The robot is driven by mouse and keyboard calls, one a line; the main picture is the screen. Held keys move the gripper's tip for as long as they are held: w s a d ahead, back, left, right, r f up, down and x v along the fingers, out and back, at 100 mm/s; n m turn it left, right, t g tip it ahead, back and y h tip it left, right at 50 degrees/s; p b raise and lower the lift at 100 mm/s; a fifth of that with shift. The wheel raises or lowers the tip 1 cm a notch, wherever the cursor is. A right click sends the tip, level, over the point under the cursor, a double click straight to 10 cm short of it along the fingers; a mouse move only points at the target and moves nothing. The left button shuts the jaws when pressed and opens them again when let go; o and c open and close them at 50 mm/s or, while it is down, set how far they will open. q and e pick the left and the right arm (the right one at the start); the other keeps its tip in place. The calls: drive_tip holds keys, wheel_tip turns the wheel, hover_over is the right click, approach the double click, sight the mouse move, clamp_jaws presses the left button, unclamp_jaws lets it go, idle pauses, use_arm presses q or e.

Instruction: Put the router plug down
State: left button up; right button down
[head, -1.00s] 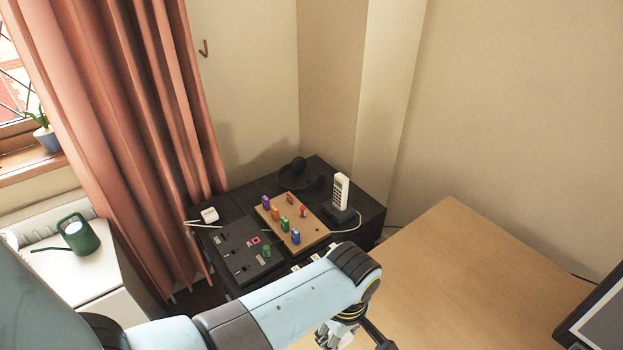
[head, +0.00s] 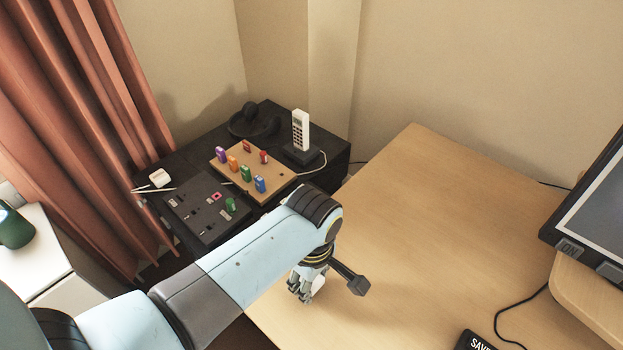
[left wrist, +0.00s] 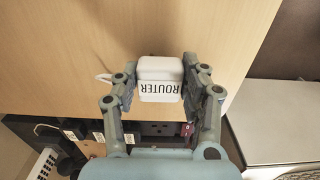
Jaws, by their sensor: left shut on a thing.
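The router plug (left wrist: 160,80) is a white block with "ROUTER" printed on its side. In the left wrist view it sits between the two fingers of my left gripper (left wrist: 158,82), which is shut on it. In the head view my left gripper (head: 304,285) is at the near left edge of the wooden desk (head: 430,200). Only a sliver of white shows beside the fingers there, and I cannot tell whether the plug touches the desk. My right gripper is not in view.
A black cabinet (head: 190,150) at the back left bears a dark panel (head: 195,208), a wooden board (head: 225,168) with several coloured blocks, a cordless phone (head: 301,130) and headphones (head: 255,122). A monitor (head: 600,200) stands at the right. The desk's middle is clear.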

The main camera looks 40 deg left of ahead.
use_arm(q)
drive_tip(key=o, duration=1.1)
drive_tip(key=shift+f, duration=0.1)
drive_tip(key=shift+c, duration=0.2)
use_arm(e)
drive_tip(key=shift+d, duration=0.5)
use_arm(q)
wheel_tip(320, 180, up, 12)
drive_tip(key=p, duration=0.1)
drive_tip(key=shift+p, duration=0.35)
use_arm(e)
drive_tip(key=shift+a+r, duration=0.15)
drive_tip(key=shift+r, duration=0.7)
